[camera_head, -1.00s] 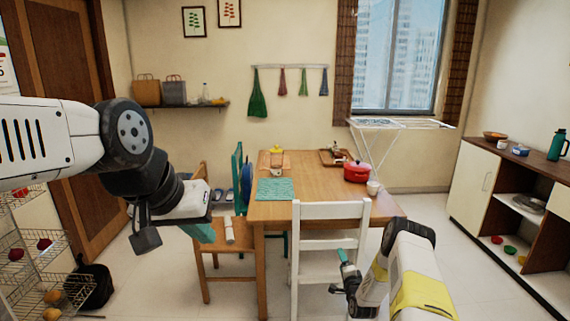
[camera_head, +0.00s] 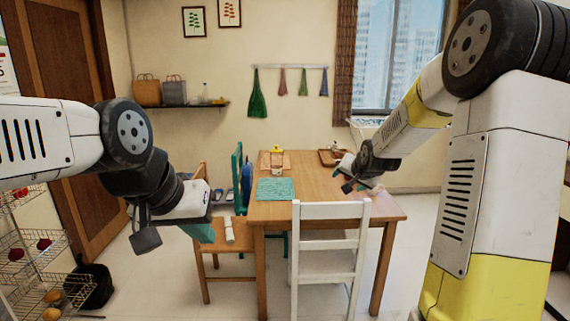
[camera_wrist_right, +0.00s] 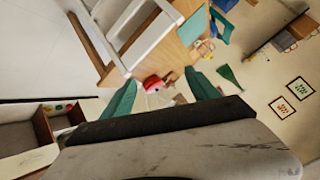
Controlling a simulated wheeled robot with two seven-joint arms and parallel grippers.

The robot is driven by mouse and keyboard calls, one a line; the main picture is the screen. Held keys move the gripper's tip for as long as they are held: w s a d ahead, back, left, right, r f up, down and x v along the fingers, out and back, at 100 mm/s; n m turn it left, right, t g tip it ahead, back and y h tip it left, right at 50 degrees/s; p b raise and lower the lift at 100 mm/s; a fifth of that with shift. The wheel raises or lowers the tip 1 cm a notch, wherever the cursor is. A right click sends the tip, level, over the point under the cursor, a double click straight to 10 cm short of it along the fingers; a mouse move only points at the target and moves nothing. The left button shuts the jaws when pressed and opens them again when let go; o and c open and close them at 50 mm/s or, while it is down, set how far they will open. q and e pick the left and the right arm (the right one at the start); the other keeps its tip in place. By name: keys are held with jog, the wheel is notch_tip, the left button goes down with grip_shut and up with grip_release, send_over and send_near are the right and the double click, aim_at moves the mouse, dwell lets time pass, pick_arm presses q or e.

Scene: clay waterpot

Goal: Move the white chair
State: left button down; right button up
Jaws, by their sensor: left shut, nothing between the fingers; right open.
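The white chair (camera_head: 330,211) stands upright at the near side of the wooden table, its slatted back towards me. It also shows tilted at the upper left of the right wrist view (camera_wrist_right: 150,42). My right gripper (camera_head: 343,166) is raised beyond and above the chair back, over the table in the head view, and apart from the chair. Its two teal fingers are spread in the right wrist view (camera_wrist_right: 160,93), with nothing held between them. My left gripper (camera_head: 200,233) is shut and empty, left of the table near the wooden chair.
The wooden table (camera_head: 325,184) holds a teal mat (camera_head: 276,189) and a tray. A red pot (camera_wrist_right: 152,82) shows in the right wrist view. A wooden chair (camera_head: 224,232) stands left of the table. A wire rack (camera_head: 40,270) and black bag (camera_head: 92,287) are at far left.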

jog(key=s+a+r+n+g, duration=0.15)
jog(key=s+r, duration=0.25)
jog(key=s, duration=0.5)
jog(key=s+a+r+n+g, duration=0.1)
jog(key=s+r+n, duration=0.15)
jog(key=s, duration=0.65)
jog(key=s+a+n+g+y, duration=0.1)
jog(key=s+a+n+g, duration=0.1)
jog(key=s, duration=1.6)
jog(key=shift+s+a+f, duration=0.15)
jog(key=shift+a+f, duration=0.05)
jog(key=shift+a, duration=0.3)
